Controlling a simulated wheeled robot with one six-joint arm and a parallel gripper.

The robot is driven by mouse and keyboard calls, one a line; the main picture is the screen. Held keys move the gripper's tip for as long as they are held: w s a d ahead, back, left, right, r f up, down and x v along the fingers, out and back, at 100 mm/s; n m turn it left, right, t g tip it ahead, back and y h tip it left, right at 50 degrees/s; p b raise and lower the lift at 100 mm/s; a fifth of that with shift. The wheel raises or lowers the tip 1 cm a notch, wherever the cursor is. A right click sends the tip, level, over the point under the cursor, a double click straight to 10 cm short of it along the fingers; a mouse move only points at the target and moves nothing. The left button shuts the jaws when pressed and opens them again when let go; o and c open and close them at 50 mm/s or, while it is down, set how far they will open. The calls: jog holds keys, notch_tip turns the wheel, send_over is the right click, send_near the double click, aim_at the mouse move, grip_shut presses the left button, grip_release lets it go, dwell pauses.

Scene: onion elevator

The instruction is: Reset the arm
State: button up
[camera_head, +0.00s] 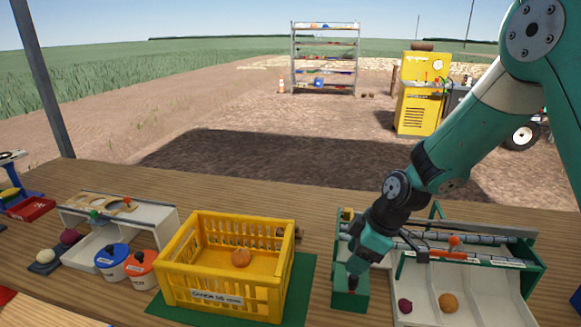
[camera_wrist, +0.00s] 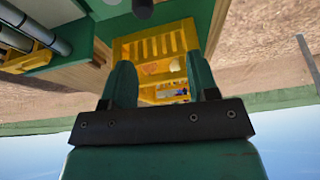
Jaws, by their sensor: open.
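My gripper (camera_head: 373,248) hangs at the end of the teal arm, over the green box (camera_head: 350,297) at the left end of the onion elevator. In the wrist view its two green fingers (camera_wrist: 160,72) stand apart with nothing held between them. A dark knob (camera_head: 352,280) shows at the box, just below the gripper; whether they touch is unclear. The yellow crate (camera_head: 212,293), holding an orange onion (camera_head: 240,257), stands to the left. The crate (camera_wrist: 190,38) also shows beyond the fingers in the upside-down wrist view.
The elevator's white tray (camera_head: 480,306) holds a purple onion (camera_head: 405,305) and an orange onion (camera_head: 448,302). Blue-lidded (camera_head: 112,262) and orange-lidded (camera_head: 141,268) tubs stand left of the crate, beside a white sorting stand (camera_head: 165,226). Bare wooden table (camera_head: 325,240) lies between crate and elevator.

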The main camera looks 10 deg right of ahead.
jog(key=s+a+r+m, duration=0.2)
jog(key=s+r, duration=0.6)
jog(key=s, duration=0.4)
jog(key=s+a+r+m+g, duration=0.1)
jog(key=s+r+m, duration=0.3)
jog(key=s+r, duration=0.5)
jog(key=s+a, duration=0.1)
jog(key=s, duration=0.2)
jog(key=shift+r+m, duration=0.2)
jog(key=shift+m, duration=0.2)
jog(key=shift+w, duration=0.1)
